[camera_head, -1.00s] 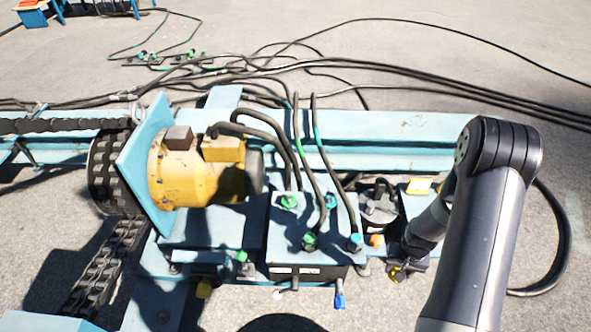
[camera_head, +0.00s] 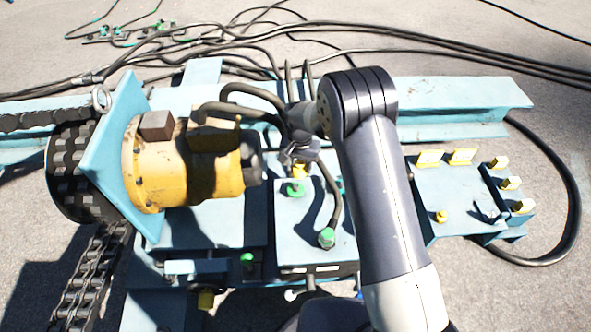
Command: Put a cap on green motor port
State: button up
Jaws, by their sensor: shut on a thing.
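My gripper (camera_head: 300,158) is shut on a small yellow cap (camera_head: 300,171). It is over the far-left part of the blue connector box. A green port (camera_head: 294,189) on the box top lies just below the cap in the picture. I cannot tell whether the cap touches it. The yellow motor (camera_head: 160,172) is to the left, behind a blue plate. Another green fitting (camera_head: 326,238) with a black hose is on the box's near side. A smaller green piece (camera_head: 247,259) shows at the base left of the box. My arm hides the right part of the box.
A blue plate (camera_head: 460,192) at the right carries several yellow caps (camera_head: 429,158). Black hoses (camera_head: 256,98) loop between motor and box, close around my gripper. A chain and sprocket (camera_head: 76,175) stand at the far left. A blue beam (camera_head: 450,95) runs behind.

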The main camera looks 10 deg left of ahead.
aim_at(296, 186)
jog(key=shift+a, duration=0.65)
notch_tip(296, 186, down, 8)
jog(key=b, duration=0.4)
jog(key=shift+d+r, duration=0.1)
jog(key=shift+r, duration=0.05)
jog(key=shift+f+b, duration=0.4)
jog(key=shift+f, duration=0.05)
jog(key=shift+f+b, duration=0.25)
jog(key=shift+b, duration=0.35)
jog(key=o, duration=1.1)
jog(key=shift+o, duration=0.2)
notch_tip(296, 186, up, 11)
jog(key=shift+f+p, duration=0.1)
jog(key=shift+p, duration=0.5)
